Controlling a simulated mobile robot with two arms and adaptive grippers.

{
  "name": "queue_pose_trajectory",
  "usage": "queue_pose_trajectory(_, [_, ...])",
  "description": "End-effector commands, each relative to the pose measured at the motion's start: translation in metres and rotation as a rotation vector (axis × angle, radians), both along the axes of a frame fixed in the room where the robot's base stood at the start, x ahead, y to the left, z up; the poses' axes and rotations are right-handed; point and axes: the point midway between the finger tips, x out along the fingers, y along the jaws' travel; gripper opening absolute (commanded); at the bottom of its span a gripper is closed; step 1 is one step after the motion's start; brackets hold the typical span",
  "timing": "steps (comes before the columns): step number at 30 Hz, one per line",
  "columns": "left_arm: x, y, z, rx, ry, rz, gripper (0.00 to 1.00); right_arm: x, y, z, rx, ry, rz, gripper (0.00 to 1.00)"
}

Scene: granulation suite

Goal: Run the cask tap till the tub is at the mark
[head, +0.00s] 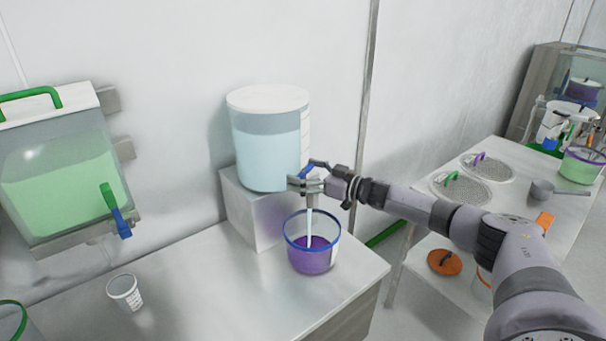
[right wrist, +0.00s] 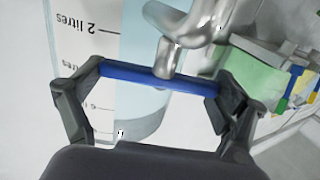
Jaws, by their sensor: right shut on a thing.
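The cask (head: 268,150) is a clear drum with a white lid and pale blue liquid, standing on a grey block. My right gripper (head: 308,180) is shut on the tap's blue lever (right wrist: 160,77) at the cask's lower right. The metal spout (right wrist: 185,30) shows beside the lever in the right wrist view. A pale stream (head: 309,222) runs straight down from the tap into the tub (head: 313,262). The tub is clear with a blue rim, stands upright below the tap and looks purple in its lower part. I cannot make out its mark. My left gripper is out of view.
The bench front is mostly clear. A second table (head: 520,165) at the right holds mesh discs and a scoop (head: 545,188).

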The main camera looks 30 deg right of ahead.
Motion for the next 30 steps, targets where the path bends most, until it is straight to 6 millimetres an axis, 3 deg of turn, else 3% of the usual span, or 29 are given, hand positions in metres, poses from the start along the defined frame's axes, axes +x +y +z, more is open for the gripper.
queue_pose_trajectory(12, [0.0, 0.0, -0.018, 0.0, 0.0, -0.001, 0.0, 0.001, -0.001, 0.0, -0.001, -0.003, 0.147, 0.63])
queue_pose_trajectory(27, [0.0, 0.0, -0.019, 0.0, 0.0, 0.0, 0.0, 0.001, -0.001, 0.001, -0.001, -0.003, 0.166, 0.63])
queue_pose_trajectory(28, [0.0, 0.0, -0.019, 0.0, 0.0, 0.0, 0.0, 0.001, -0.001, 0.001, -0.001, -0.003, 0.166, 0.92])
queue_pose_trajectory(30, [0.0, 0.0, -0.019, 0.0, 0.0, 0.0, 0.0, 0.001, -0.001, 0.001, 0.0, -0.004, 0.166, 0.96])
